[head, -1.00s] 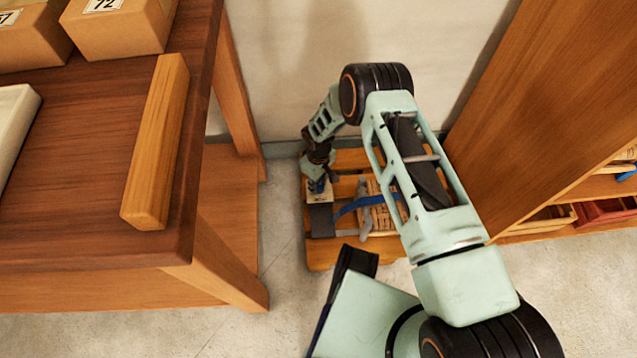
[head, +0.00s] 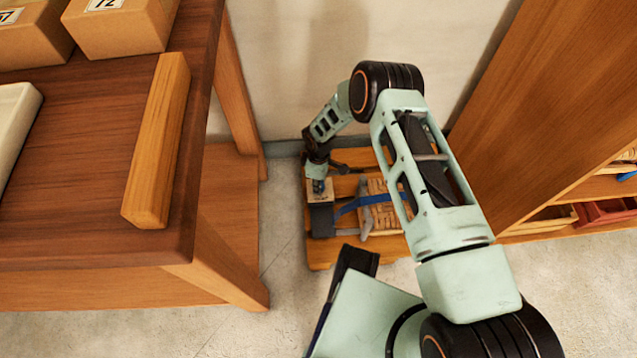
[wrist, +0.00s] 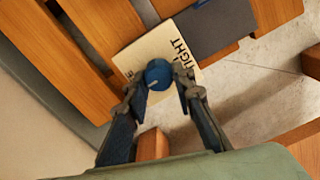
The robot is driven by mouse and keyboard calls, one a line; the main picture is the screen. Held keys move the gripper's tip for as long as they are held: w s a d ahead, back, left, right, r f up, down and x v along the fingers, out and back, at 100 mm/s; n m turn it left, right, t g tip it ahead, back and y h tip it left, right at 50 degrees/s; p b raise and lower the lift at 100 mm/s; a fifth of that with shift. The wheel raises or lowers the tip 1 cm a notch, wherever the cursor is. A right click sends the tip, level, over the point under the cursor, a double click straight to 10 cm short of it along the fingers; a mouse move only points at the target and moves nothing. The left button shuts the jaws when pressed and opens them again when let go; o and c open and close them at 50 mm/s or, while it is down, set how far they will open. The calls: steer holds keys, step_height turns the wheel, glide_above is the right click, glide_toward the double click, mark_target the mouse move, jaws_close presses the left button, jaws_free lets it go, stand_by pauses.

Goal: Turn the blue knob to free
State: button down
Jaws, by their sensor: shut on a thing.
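The blue knob (wrist: 158,72) is round, with a small pale mark near its lower left edge in the wrist view. It sits on a cream plate (wrist: 172,42) printed with a word reading "TIGHT" beside the knob; other lettering is partly hidden. My gripper (wrist: 161,84) has its fingers on either side of the knob and is shut on it. In the head view my gripper (head: 319,188) is low over the plate (head: 326,195) at the left end of the slatted wooden seat (head: 340,250); the knob is hard to make out there.
A dark grey strip (head: 322,221) lies beside the plate. A wooden workbench (head: 90,130) stands left, a tall wooden shelf unit (head: 530,110) right, and a pale wall (head: 300,60) behind.

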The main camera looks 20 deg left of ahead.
steer(key=c, duration=1.6)
jaws_free()
step_height(320, 180, up, 12)
